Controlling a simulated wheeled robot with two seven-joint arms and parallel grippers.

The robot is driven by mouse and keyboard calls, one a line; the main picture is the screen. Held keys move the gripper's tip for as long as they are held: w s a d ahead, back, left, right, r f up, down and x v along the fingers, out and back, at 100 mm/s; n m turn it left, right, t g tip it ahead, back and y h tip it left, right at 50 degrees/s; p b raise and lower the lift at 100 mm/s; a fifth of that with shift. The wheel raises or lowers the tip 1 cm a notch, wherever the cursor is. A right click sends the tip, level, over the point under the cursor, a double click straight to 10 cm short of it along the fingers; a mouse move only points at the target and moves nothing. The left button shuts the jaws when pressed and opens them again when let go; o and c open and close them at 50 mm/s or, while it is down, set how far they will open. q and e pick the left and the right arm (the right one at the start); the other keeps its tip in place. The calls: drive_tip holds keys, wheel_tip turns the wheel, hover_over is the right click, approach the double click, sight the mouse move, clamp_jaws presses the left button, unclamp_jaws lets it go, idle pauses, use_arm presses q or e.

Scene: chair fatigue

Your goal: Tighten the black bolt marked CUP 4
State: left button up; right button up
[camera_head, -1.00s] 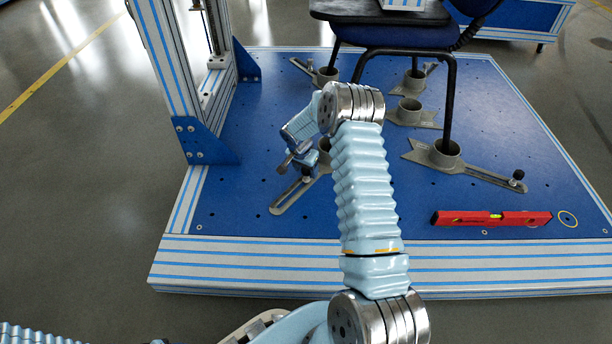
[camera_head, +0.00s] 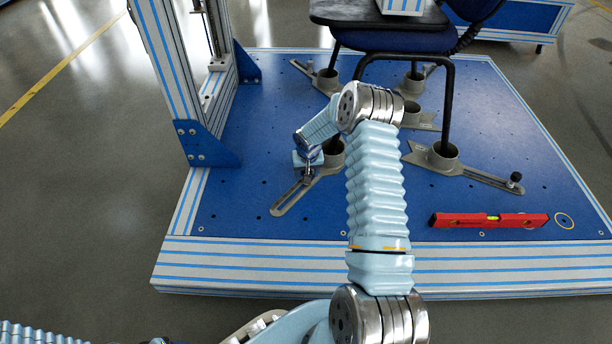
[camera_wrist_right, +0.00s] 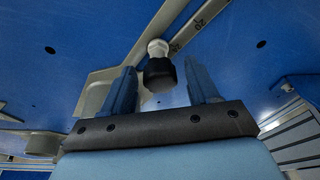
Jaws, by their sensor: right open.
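A black bolt (camera_wrist_right: 160,74) with a pale collar stands on a grey slotted bracket (camera_wrist_right: 190,27) in the right wrist view. My right gripper (camera_wrist_right: 161,80) is open, with one blue finger on each side of the bolt's head. I cannot tell whether either finger touches it. In the head view my right gripper (camera_head: 308,163) is over the front-left slotted bracket (camera_head: 290,197), beside its cup (camera_head: 334,155), and hides most of the bolt there. No CUP 4 mark is readable. My left gripper is not in view.
A chair (camera_head: 400,38) stands on the blue platform (camera_head: 250,215) with its legs at grey cups. Another black bolt (camera_head: 516,177) is on the front-right bracket. A red level (camera_head: 490,220) lies at the front right. A striped upright (camera_head: 172,60) stands at the left.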

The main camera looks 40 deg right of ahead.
drive_tip(key=c, duration=1)
drive_tip(key=shift+f+m+b, duration=0.2)
drive_tip(key=shift+m+b, duration=0.3)
drive_tip(key=shift+b, duration=0.35)
drive_tip(key=shift+a+m+h+b, duration=0.1)
drive_tip(key=shift+m+h+b, duration=0.2)
drive_tip(key=shift+m+b, duration=0.5)
drive_tip(key=shift+r+m+g+p, duration=0.15)
drive_tip(key=shift+m+g+p, duration=0.15)
drive_tip(key=shift+m, duration=0.3)
drive_tip(key=shift+m, duration=0.3)
